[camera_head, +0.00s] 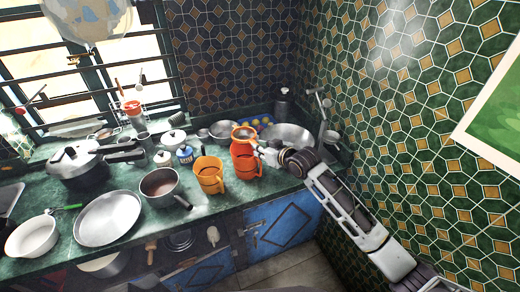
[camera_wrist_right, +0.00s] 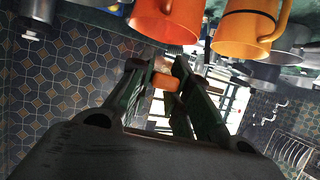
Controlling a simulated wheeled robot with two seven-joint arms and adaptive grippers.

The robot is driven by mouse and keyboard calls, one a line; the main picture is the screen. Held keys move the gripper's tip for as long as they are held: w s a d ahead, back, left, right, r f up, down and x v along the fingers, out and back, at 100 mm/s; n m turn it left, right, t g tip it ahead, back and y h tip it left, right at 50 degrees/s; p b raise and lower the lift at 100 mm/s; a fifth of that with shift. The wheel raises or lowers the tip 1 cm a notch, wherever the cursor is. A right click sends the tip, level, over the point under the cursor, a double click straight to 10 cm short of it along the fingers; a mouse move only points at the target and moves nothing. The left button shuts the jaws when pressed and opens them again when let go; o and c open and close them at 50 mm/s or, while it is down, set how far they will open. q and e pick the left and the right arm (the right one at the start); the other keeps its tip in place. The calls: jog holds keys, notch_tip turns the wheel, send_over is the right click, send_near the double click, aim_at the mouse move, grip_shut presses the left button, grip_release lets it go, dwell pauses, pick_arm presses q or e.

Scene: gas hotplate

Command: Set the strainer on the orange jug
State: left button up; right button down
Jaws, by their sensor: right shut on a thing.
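The strainer (camera_head: 243,133) is a small round bowl with an orange rim. In the head view it appears at the mouth of a red-orange jug (camera_head: 245,165); I cannot tell whether it touches the rim. My right gripper (camera_head: 263,149) is shut on the strainer's handle, just right of that jug. In the right wrist view the gripper (camera_wrist_right: 165,72) pinches the orange handle (camera_wrist_right: 166,82). A yellow-orange jug (camera_head: 209,178) stands left of the red-orange one. Both jugs, red-orange (camera_wrist_right: 165,20) and yellow-orange (camera_wrist_right: 243,35), show upside down in the wrist view. My left gripper is out of view.
A saucepan (camera_head: 160,184) and a wide metal pan (camera_head: 107,218) stand left of the jugs. A sink basin (camera_head: 288,135) lies behind right, beside a tap (camera_head: 323,105). The green counter's front edge is near the jugs.

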jog(key=shift+r+p, duration=0.1)
jog(key=shift+p, duration=0.35)
jog(key=shift+f+b, duration=0.85)
jog(key=shift+f, duration=2.1)
jog(key=shift+f, duration=0.6)
jog(key=c, duration=1.3)
grip_release()
jog(key=shift+o, duration=0.2)
